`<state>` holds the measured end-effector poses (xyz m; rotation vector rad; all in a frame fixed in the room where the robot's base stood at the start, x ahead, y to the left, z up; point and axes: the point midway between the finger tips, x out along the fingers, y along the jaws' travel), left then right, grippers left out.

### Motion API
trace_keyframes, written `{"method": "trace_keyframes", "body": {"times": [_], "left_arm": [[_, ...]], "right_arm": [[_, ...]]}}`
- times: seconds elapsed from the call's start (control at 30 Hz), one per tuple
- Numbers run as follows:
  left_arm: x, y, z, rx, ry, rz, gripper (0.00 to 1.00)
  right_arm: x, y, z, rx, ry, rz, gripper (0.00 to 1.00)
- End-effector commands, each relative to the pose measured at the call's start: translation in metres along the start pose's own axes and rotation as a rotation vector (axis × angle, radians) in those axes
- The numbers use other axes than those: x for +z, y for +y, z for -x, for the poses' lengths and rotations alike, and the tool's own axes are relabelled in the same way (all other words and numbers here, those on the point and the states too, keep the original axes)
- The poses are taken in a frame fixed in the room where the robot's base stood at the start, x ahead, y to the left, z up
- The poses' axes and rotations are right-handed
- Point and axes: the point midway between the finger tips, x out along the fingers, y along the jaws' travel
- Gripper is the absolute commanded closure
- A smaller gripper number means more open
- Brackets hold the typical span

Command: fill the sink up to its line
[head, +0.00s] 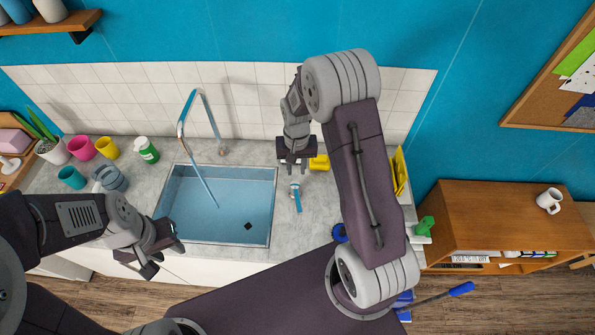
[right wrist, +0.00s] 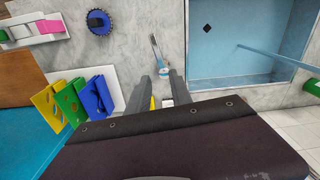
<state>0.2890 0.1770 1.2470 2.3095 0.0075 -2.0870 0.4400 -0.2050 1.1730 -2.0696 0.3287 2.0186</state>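The sink (head: 265,172) is set in the grey counter, with blue water (head: 215,220) in it. A thin stream falls from the chrome faucet (head: 205,108) into the water. I cannot make out a fill line. A small blue-and-white lever-like fitting (head: 297,198) stands on the counter right of the sink; it also shows in the right wrist view (right wrist: 157,50). My right gripper (head: 292,160) is open and empty, its fingers (right wrist: 160,92) pointing toward that fitting without gripping it. My left gripper (head: 150,265) hangs near the sink's front left corner; its opening is unclear.
A yellow sponge-like block (head: 319,162) lies beside my right gripper. A green-and-white bottle (head: 146,150), several cups and a grey-blue jug-like item (head: 110,177) stand left of the sink. Coloured boards (right wrist: 98,97) and a round blue brush-like item (right wrist: 99,21) lie to the right.

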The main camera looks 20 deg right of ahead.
Motion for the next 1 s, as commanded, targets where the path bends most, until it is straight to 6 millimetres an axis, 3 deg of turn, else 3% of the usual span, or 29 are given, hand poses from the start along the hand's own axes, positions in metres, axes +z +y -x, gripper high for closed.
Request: {"method": "trace_keyframes", "body": {"times": [0.03, 0.07, 0.17, 0.23, 0.4, 0.63, 0.8, 1.0], "left_arm": [[0.000, 0.000, 0.000, 0.000, 0.000, 0.000, 0.64], [0.000, 0.000, 0.000, 0.000, 0.000, 0.000, 0.64], [0.000, 0.000, -0.002, 0.000, 0.000, 0.000, 0.64], [0.003, -0.001, -0.037, 0.000, 0.001, 0.000, 0.64], [0.011, -0.002, -0.100, 0.000, -0.001, 0.000, 0.64], [0.019, -0.004, -0.180, 0.000, -0.001, 0.000, 0.64], [0.020, -0.004, -0.194, 0.000, 0.000, 0.000, 0.64], [0.020, -0.004, -0.190, 0.000, 0.000, 0.000, 0.64]], "right_arm": [[0.003, 0.001, 0.000, 0.002, -0.010, -0.034, 0.92], [0.006, 0.001, 0.000, 0.003, -0.025, -0.075, 1.00], [0.028, -0.006, 0.003, -0.006, -0.127, -0.329, 1.00], [0.037, -0.002, -0.018, -0.032, -0.218, -0.616, 1.00], [0.033, 0.025, -0.050, -0.110, -0.337, -1.059, 1.00], [0.012, 0.090, -0.101, -0.238, -0.346, -1.388, 1.00], [0.010, 0.119, -0.111, -0.257, -0.324, -1.462, 1.00], [0.011, 0.118, -0.111, -0.255, -0.325, -1.464, 1.00]]}}
